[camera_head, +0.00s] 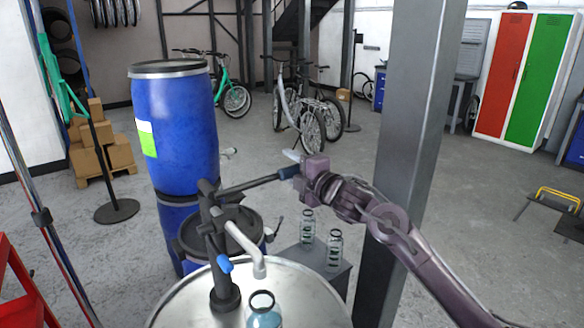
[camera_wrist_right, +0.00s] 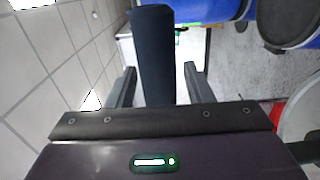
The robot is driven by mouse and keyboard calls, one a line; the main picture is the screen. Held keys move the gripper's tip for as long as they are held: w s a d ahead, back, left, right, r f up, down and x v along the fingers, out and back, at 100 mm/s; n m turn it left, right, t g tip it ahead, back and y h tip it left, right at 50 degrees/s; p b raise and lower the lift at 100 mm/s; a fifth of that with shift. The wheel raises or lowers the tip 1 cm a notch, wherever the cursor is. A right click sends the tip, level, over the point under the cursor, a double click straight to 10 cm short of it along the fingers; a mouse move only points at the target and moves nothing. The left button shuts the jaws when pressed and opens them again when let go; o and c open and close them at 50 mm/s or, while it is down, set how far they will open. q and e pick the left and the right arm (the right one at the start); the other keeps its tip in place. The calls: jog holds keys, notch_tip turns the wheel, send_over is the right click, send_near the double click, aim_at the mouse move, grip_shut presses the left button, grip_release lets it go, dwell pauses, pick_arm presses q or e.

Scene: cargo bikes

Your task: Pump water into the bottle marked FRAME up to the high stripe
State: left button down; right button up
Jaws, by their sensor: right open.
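The hand pump (camera_head: 222,280) stands on the round metal drum top (camera_head: 185,310). Its lever (camera_head: 252,184) reaches right to a dark blue grip. My right gripper (camera_head: 292,168) is at that grip, open. In the right wrist view, the grip (camera_wrist_right: 151,55) lies between the two spread fingers, with gaps on both sides. Two other clear bottles, one (camera_head: 308,227) behind the other (camera_head: 334,250), stand to the right. No FRAME mark or stripe is readable. My left gripper is out of view.
The two bottles stand on a grey surface (camera_head: 345,275). Blue barrels (camera_head: 185,165) stand behind the pump. A grey pillar (camera_head: 412,110) rises close behind my right arm. A red frame (camera_head: 20,290) is at the left edge. Floor beyond is mostly clear.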

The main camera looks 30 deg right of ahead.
jog(key=s+b, duration=0.2)
jog(key=s, duration=0.5)
jog(key=shift+s+d, duration=0.25)
jog(key=shift+s, duration=0.1)
dwell(0.9)
